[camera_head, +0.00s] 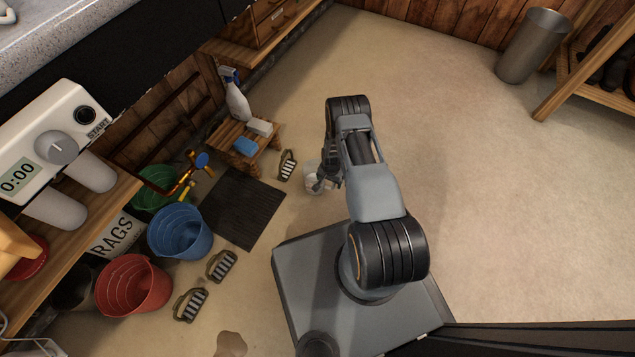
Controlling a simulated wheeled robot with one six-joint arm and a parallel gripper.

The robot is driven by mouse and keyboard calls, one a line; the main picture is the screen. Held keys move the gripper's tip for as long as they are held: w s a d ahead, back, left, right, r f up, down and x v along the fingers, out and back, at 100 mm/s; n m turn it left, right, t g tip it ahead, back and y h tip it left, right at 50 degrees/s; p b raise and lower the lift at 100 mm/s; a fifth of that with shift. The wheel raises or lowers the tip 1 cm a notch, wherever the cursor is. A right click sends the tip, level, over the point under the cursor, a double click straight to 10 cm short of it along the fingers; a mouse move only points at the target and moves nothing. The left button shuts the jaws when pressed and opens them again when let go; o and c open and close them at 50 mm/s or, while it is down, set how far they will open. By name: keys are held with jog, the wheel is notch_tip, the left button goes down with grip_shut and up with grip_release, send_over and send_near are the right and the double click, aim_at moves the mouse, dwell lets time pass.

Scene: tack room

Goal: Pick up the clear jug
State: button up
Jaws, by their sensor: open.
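A pale, see-through vessel (311,173), which looks like the clear jug, is low over or on the floor just left of my arm's end. My gripper (323,182) is at its right side and covers part of it. The jaws are open. I cannot tell whether they touch the jug or stand around it, and the jug's handle is not clear to see.
A blue bucket (180,233), a red bucket (133,285) and a green bucket (158,188) stand left. Brushes (287,165) and a dark mat (243,208) lie nearby.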

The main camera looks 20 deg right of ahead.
jog(key=shift+f, duration=0.4)
jog(key=shift+c, duration=0.5)
jog(key=shift+r, duration=0.1)
jog(key=c, duration=1.1)
